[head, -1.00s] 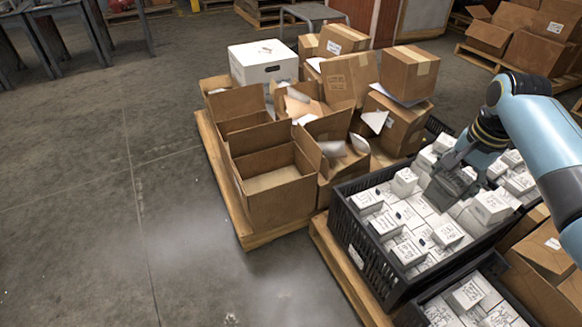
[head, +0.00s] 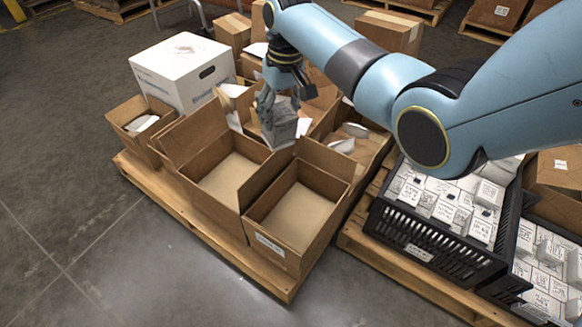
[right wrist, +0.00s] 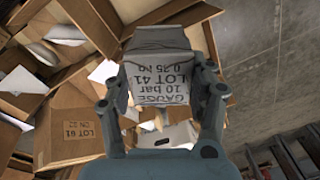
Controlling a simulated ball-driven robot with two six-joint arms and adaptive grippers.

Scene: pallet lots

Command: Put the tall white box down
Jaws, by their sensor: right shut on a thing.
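My right gripper (head: 272,103) is shut on a tall white box (head: 285,125), held above the pallet of open cartons. In the right wrist view the box (right wrist: 158,78) sits between the two fingers, with printed text reading GAUGE, 10 bar, LOT 41. Below and in front of it in the head view are two open, empty brown cartons, one to the left (head: 225,182) and one to the right (head: 300,208). The box appears to be clear of both. My left gripper is not in view.
A black crate (head: 432,243) full of small white boxes stands at the right. A big white box (head: 183,70) stands at the back left of the wooden pallet (head: 205,222). Other cartons, some holding white pieces, crowd behind. The floor (head: 85,215) at left is clear.

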